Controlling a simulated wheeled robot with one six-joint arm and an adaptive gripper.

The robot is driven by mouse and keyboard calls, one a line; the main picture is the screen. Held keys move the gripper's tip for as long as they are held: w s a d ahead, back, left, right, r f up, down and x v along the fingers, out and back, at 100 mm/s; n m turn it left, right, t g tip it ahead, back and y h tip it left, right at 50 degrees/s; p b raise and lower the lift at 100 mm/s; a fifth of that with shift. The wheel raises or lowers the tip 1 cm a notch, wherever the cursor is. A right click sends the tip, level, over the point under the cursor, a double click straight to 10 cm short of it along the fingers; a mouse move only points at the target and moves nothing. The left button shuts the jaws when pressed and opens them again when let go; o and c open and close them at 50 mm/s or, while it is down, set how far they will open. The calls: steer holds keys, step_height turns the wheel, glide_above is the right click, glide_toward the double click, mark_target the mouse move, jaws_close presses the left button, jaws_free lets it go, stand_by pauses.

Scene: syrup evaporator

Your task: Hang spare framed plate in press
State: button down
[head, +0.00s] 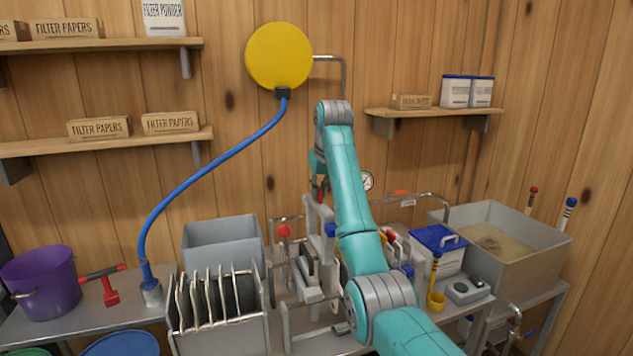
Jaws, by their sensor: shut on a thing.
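My gripper (319,188) is at the end of my teal arm, pointing down over the filter press at the middle of the bench. My arm partly covers it. It is shut on what looks like a framed plate (312,218), a light grey piece hanging upright below it; its lower part blends with the press. The press (308,285) has metal rails and grey plates, with a red ball knob (284,232) at its left; my arm hides its middle. Several framed plates (213,296) stand on edge in a grey bin (218,341) left of the press.
A grey tub (222,243) stands behind the bin. A blue hose (212,162) runs up to a yellow disc (279,56). A purple bucket (42,282) and red tool (108,288) stand left; a blue-lidded box (438,250) and sink tub (498,244) stand right.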

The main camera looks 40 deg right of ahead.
steer(key=shift+f, duration=0.3)
stand_by(0.6)
glide_above(319, 249)
steer(key=w+d, duration=0.1)
steer(key=w, duration=0.1)
steer(key=shift+s+d+f, duration=0.1)
steer(key=shift+f, duration=2.75)
steer(key=shift+d+f, duration=0.1)
steer(key=shift+f, duration=2.75)
steer(key=shift+f, duration=3.6)
